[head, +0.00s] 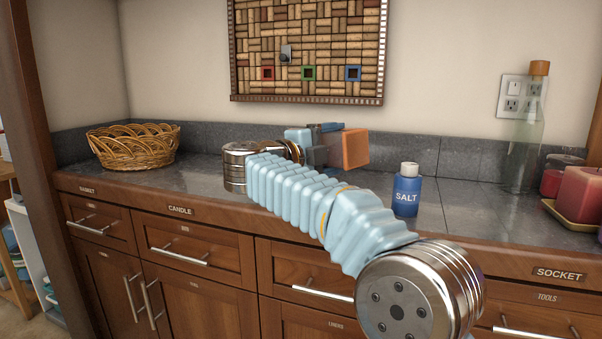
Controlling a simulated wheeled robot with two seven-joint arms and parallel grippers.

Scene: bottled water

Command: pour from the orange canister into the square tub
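The orange canister (355,148) shows as a block-like orange shape above the back of the counter, right of centre in the head view. My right gripper (328,143) is at its left side, with dark finger parts against it, and appears shut on it. The gripper and wrist hide part of the canister, so its opening and exact tilt cannot be told. I see no square tub; my arm covers part of the counter. No liquid or grains are seen falling. My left gripper is not in view.
A blue salt shaker (406,192) stands on the counter (450,205) right of my arm. A tall glass bottle (526,135) and red candles (580,193) stand at the right. A wicker basket (133,146) is at the left.

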